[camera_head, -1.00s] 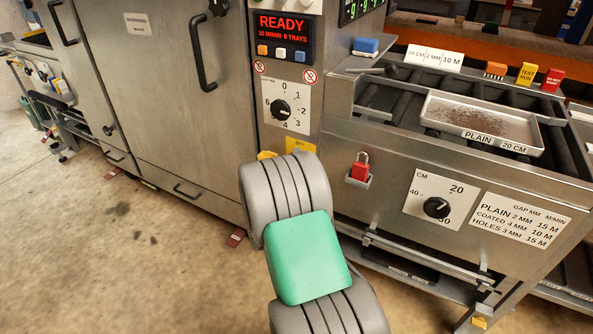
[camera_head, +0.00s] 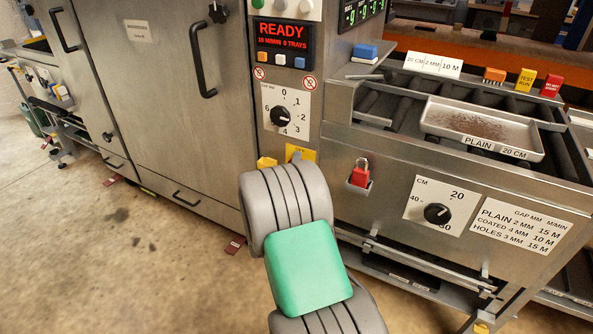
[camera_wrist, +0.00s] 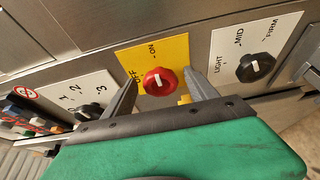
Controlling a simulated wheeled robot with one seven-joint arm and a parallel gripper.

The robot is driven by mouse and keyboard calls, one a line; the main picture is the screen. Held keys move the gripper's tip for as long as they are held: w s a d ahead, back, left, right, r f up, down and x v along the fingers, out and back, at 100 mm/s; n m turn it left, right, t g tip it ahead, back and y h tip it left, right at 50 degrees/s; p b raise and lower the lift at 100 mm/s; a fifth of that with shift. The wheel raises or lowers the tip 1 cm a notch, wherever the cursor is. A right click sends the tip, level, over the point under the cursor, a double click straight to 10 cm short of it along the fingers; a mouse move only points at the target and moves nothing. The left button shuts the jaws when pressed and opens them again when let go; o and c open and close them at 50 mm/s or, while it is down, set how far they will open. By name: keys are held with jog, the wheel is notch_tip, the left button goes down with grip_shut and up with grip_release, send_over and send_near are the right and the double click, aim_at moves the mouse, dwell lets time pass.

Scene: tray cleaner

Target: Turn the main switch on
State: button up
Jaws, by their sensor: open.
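The main switch is a red knob (camera_wrist: 160,81) with a white mark, on a yellow plate (camera_wrist: 172,48) lettered ON and OFF in the wrist view. I cannot tell for sure which word the mark points at. My gripper (camera_wrist: 161,88) is open, with one finger on each side of the knob. Whether the fingers touch it is unclear. In the head view, a strip of the yellow plate (camera_head: 301,151) shows above my grey and green arm, which hides the knob and my fingers.
A black LIGHT/MID/FIRM knob (camera_wrist: 256,67) is right of the switch and a black numbered knob (camera_wrist: 90,112) left. A red padlock (camera_head: 360,173) hangs on the panel right of my arm. A READY display (camera_head: 283,40) is above. A tray (camera_head: 540,150) lies on the rollers.

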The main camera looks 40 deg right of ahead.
jog(key=v, duration=0.8)
jog(key=shift+b, duration=0.4)
jog(key=shift+d, duration=0.15)
